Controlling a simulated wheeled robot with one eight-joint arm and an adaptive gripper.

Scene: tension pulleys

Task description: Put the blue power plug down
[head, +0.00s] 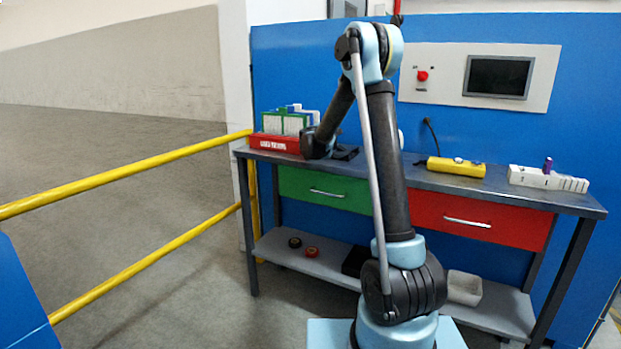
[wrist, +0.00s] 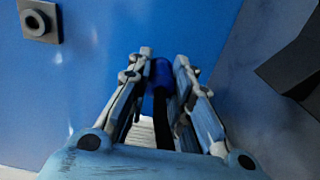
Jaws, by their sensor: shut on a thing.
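The blue power plug (wrist: 162,74) is between the fingers of my gripper (wrist: 164,62) in the wrist view. The fingers are closed on its sides. A dark part, maybe its cable, runs down from it between the fingers. A plain blue surface (wrist: 100,45) fills much of the view behind the plug; I cannot tell whether the plug touches it. In the head view my arm reaches over the workbench (head: 400,171) to its left half, and I cannot make out the plug there.
A red bin (head: 273,143) with boxes stands at the bench's left end. A yellow box (head: 456,167) and a white power strip (head: 530,178) with a purple piece (head: 548,164) stand on the right. Yellow railing (head: 130,176) runs along the left. A dark square fitting (wrist: 38,20) shows in the wrist view.

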